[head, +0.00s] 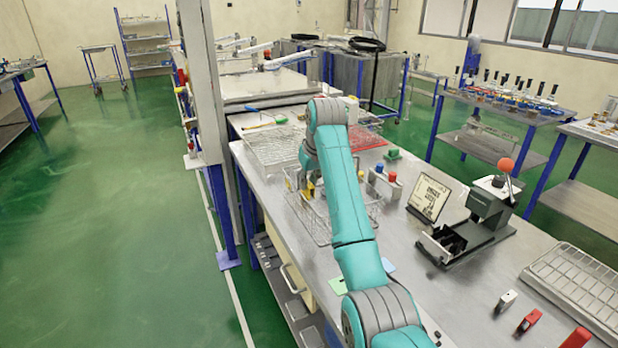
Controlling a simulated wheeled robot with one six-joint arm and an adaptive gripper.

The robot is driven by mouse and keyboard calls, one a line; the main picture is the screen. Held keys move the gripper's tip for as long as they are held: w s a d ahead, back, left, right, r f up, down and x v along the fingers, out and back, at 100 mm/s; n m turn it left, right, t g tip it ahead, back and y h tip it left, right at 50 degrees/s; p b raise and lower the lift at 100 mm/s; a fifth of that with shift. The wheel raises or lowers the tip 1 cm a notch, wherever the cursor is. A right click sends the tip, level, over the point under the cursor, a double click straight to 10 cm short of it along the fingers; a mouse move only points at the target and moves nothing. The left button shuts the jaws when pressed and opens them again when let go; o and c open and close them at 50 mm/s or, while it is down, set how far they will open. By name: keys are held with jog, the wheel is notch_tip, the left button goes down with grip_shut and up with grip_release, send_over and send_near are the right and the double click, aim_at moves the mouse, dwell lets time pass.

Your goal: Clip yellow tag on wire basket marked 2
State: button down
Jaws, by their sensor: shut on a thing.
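My gripper (308,184) points down over a silver wire basket (318,232) on the metal bench, partly hidden behind my teal arm. It is shut on a small yellow piece, which looks like the yellow tag (311,190). The piece is at the basket's upper left part; I cannot tell whether it touches the wire. A second silver wire basket (268,150) lies behind, towards the far left edge of the bench. A red wire basket (368,138) stands behind my arm to the right. No number on any basket can be read at this size.
Right of my arm stand a small rack with red and blue knobs (385,184), a framed sign (430,198) and a hand press with an orange ball (490,205). A wire tray (580,285) lies at the right. Bare bench (455,295) shows in front of the press.

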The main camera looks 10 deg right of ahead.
aim_at(307, 201)
jog(key=shift+f, duration=2.7)
jog(key=shift+f, duration=0.35)
jog(key=c, duration=0.6)
grip_release()
jog(key=shift+r, duration=0.1)
jog(key=shift+r, duration=3.45)
